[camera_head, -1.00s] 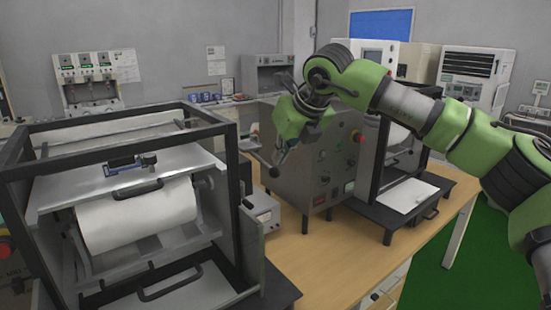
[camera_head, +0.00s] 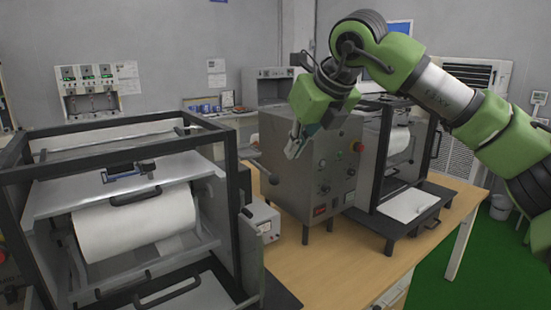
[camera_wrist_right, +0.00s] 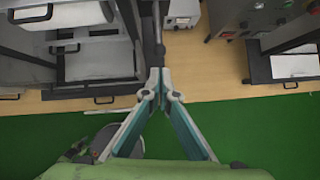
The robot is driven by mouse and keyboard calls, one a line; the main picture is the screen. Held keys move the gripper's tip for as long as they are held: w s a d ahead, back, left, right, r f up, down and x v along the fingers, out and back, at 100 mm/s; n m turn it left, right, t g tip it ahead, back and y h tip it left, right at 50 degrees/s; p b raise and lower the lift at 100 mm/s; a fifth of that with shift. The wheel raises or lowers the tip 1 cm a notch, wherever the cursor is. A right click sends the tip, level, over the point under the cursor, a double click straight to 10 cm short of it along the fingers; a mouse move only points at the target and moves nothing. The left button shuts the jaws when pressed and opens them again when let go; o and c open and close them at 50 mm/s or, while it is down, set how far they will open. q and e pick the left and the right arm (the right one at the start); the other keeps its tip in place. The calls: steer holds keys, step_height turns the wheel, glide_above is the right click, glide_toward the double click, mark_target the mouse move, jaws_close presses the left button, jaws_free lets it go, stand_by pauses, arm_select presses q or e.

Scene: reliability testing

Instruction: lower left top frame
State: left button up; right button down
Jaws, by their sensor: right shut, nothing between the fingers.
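The left machine is a black open frame (camera_head: 228,170) on the wooden table. Inside it, a grey top frame plate (camera_head: 75,190) with a black handle (camera_head: 131,172) sits above a large white roll (camera_head: 135,222). A second handle shows on the lower plate in front. My right gripper (camera_head: 293,152) is raised to the right of this machine, in front of the grey control box, and appears clear of the top frame. In the right wrist view its fingers (camera_wrist_right: 158,76) meet at the tips, with nothing between them. My left gripper is out of view.
A grey control box (camera_head: 310,180) stands between the left machine and a similar right machine (camera_head: 390,210). A small white meter box (camera_head: 262,222) stands beside the left frame. Bare table (camera_head: 340,265) lies in front, and green floor (camera_head: 465,275) at the right.

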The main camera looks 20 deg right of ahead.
steer(key=v, duration=0.7)
steer(key=shift+r, duration=0.15)
steer(key=shift+s, duration=0.15)
